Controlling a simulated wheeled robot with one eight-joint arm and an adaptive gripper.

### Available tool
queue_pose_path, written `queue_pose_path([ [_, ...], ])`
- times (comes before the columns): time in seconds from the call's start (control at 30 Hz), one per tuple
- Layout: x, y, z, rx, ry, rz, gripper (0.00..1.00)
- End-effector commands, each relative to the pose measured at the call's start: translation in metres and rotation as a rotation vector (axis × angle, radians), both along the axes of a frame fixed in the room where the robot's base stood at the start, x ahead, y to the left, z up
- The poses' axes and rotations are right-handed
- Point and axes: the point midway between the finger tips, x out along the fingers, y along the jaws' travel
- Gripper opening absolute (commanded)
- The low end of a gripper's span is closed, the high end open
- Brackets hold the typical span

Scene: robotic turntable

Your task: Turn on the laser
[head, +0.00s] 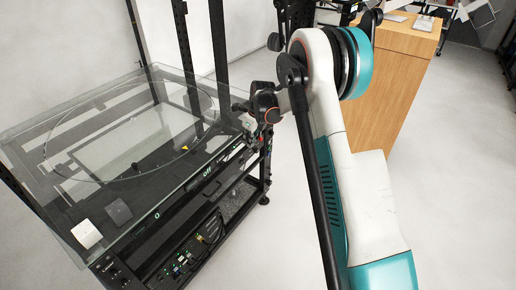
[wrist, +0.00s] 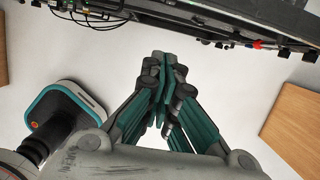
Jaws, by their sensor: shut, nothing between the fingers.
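The turntable rig (head: 60,205) stands at the left of the head view, a black frame under a clear glass cover. Its front edge carries a lit readout, "off" (head: 207,171), and another readout, "0" (head: 157,215). I cannot tell which part is the laser or its switch. My gripper (wrist: 163,62) is shut and empty in the wrist view, its fingertips together over the pale floor, apart from the rig's edge (wrist: 200,25). A small red part (wrist: 257,44) shows on that edge. In the head view my wrist is by the rig's right corner; the fingers are hard to make out.
A white square (head: 87,233) and a dark square (head: 118,212) lie at the rig's near left. A wooden cabinet (head: 385,95) stands behind my arm. Cables and electronics (head: 190,255) sit on the rig's lower shelf. The floor between rig and cabinet is clear.

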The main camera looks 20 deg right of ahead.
Motion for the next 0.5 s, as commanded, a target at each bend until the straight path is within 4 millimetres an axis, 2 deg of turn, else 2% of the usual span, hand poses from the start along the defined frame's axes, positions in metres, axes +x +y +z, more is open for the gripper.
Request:
queue_pose_path([
  [0.03,0.0007,0.0088,0.0016,-0.007,0.002,0.005,0.0],
  [0.1,0.001,0.0143,0.0027,-0.013,0.004,0.004,0.0],
  [0.5,0.0013,0.0161,0.0022,-0.017,0.005,0.003,0.0],
])
